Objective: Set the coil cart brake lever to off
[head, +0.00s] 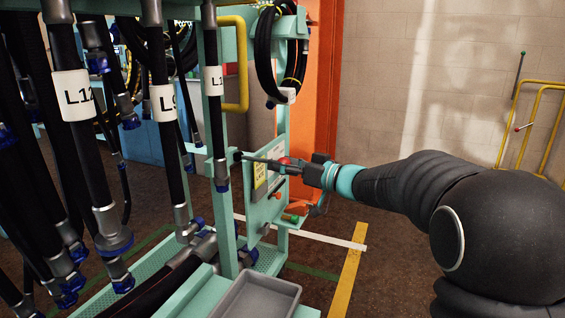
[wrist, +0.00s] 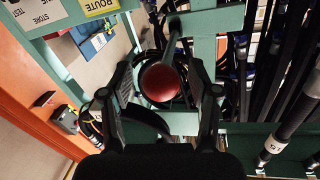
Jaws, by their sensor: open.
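A lever with a red ball knob (head: 284,161) projects from the upright of the green coil cart (head: 225,215), in front of its side panel. In the head view its dark shaft runs roughly level from a pivot at the left. The knob fills the middle of the wrist view (wrist: 161,82), its shaft (wrist: 173,42) running up and away. My gripper (head: 305,168) reaches in from the right. It is open, one finger on each side of the knob in the wrist view (wrist: 161,70); I cannot tell whether either touches it. No brake or off marking is readable.
Black hoses (head: 80,125) hang at left. A grey tray (head: 255,296) sits low in front. Yellow rails (head: 535,120) stand at far right.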

